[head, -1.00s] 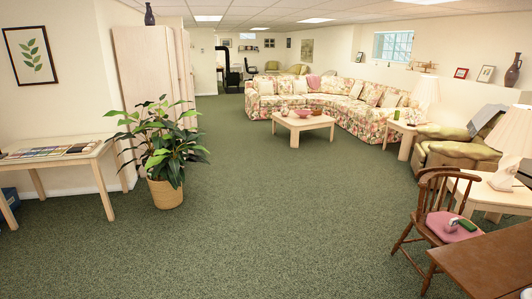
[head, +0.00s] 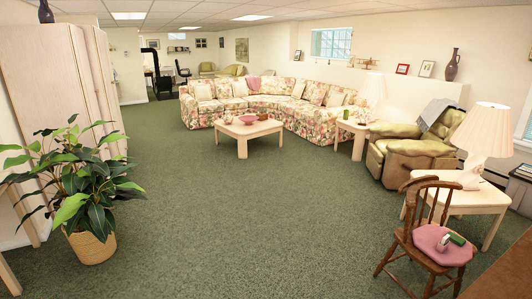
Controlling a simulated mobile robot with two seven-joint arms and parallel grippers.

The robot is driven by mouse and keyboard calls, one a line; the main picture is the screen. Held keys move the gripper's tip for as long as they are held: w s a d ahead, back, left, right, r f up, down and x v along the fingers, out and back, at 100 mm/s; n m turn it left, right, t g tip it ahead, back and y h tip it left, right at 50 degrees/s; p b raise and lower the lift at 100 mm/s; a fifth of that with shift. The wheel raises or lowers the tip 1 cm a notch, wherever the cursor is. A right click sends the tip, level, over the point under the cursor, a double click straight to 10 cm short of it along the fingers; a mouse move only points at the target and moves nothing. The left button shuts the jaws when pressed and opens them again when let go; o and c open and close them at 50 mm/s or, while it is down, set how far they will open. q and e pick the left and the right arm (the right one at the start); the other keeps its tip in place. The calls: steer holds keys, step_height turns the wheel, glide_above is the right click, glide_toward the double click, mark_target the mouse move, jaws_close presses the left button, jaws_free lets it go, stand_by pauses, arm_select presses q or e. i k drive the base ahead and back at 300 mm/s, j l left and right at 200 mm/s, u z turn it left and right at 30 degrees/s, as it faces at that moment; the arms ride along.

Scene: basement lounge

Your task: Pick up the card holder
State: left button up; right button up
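A wooden chair (head: 402,234) with a pink cushion (head: 432,254) stands at the lower right in the head view. On the cushion lie a small green item (head: 457,239) and a small silver-grey item (head: 443,243), close together. They are too small for me to tell whether either is the card holder. I cannot make out a card holder for certain anywhere else. Neither of my grippers is in view.
A brown table (head: 505,278) edges in at the lower right, beside the chair. A lamp table (head: 487,200) stands behind the chair. A potted plant (head: 92,246) is at left. A low coffee table (head: 247,129) and floral sofa (head: 240,109) are farther back. Green carpet between is open.

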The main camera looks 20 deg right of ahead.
mark_target(441, 248)
steer(key=i+l+z, duration=0.15)
steer(key=i+z, duration=0.65)
steer(key=i+j+z, duration=0.15)
steer(key=i+z, duration=0.25)
steer(key=i+l+z, duration=0.1)
steer(key=i+z, duration=0.2)
steer(key=i, duration=0.45)
steer(key=i+z, duration=0.35)
steer(key=i, duration=0.45)
steer(key=i+z, duration=0.1)
steer(key=i, duration=0.6)
steer(key=i+j, duration=0.2)
steer(key=i, duration=0.55)
steer(key=l+z, duration=0.05)
